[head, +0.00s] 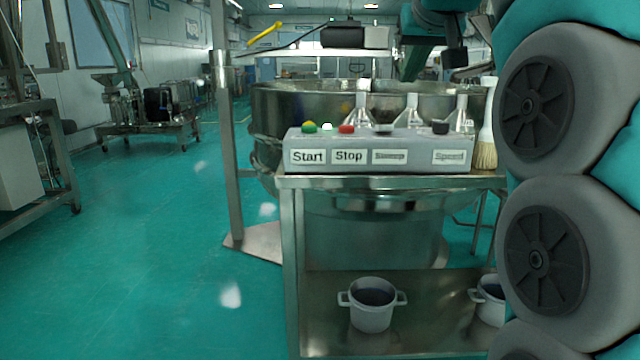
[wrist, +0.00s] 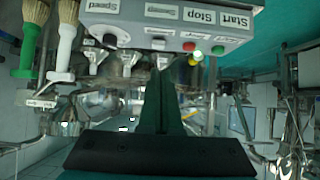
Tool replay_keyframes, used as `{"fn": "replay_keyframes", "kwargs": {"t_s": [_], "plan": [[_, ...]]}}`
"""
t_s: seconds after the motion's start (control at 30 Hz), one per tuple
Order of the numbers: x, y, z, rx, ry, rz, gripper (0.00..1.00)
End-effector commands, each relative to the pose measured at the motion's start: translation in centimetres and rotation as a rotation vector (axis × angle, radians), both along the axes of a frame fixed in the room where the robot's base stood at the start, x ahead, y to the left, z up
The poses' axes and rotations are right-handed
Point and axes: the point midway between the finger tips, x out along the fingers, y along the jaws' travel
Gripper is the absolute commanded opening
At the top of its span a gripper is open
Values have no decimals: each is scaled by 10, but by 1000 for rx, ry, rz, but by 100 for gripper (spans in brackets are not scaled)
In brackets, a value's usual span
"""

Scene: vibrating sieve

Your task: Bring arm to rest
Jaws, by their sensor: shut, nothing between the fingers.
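My arm reaches in from the upper right in the head view and is raised above the far side of the control box. My gripper (head: 409,74) shows as a dark green wedge pointing down, partly hard to make out against the background. In the wrist view my gripper (wrist: 160,78) has its green fingers together, with nothing between them. The grey control box (head: 380,153) has Start, Stop and Speed labels and stands on a metal table. It also shows upside down in the wrist view (wrist: 165,32), apart from the fingers.
A large steel sieve (head: 322,230) stands behind the metal table (head: 390,181). A white pot (head: 372,312) sits on the lower shelf. The green floor (head: 150,260) at left is clear.

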Motion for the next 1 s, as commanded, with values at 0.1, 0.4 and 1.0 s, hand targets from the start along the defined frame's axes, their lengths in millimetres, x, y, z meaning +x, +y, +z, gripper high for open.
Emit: {"fn": "replay_keyframes", "kwargs": {"t_s": [0.1, 0.4, 1.0], "plan": [[-3, 0, -10, -2, 25, 2, 0], [-14, 2, -55, -11, 126, 7, 0], [-130, 1, -272, -25, 581, 19, 0]]}}
